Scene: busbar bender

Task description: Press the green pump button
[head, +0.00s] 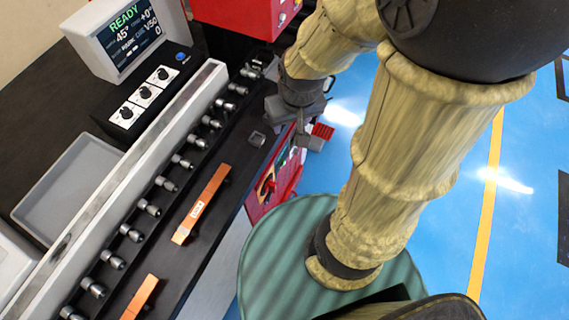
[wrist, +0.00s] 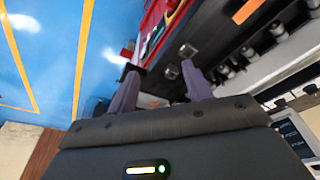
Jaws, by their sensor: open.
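My gripper (wrist: 159,68) is open and empty in the wrist view, its two fingers pointing toward the machine's front edge. My arm and gripper hide part of the panel.
The dark bench carries a row of metal rollers and two copper bars (head: 201,204). A screen (head: 125,35) reading READY and a black box with three dials (head: 143,96) stand behind. A red cabinet (head: 245,18) is at the back. Blue floor lies open to the right.

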